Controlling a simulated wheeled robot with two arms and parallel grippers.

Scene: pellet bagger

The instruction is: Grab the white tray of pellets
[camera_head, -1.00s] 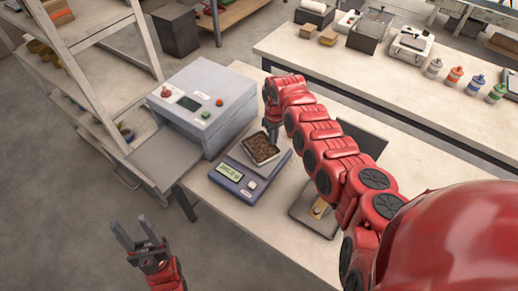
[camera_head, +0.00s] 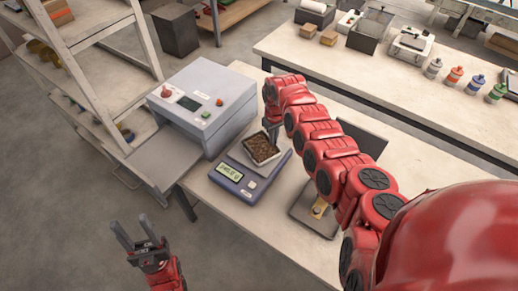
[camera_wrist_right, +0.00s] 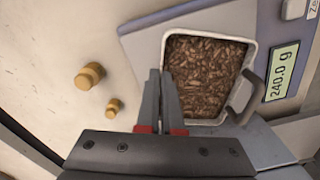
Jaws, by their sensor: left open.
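The white tray (camera_head: 250,157) of brown pellets sits on the blue-grey scale (camera_head: 233,175) on the workbench. In the right wrist view the tray (camera_wrist_right: 222,38) shows its pale rim and a grey handle at its right side. My right gripper (camera_wrist_right: 161,74) has its two fingers close together at the tray's left wall, with the rim between the tips. In the head view my right gripper (camera_head: 272,134) points down at the tray's far edge. My left gripper (camera_head: 134,238) is open and empty over the floor, left of the bench.
The scale's display (camera_wrist_right: 282,72) reads 240.0 g. A grey machine (camera_head: 205,95) with buttons stands just behind and left of the scale. Brass weights (camera_wrist_right: 90,76) lie near the scale. A shelf rack (camera_head: 90,60) stands at left; a second bench (camera_head: 400,85) is behind.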

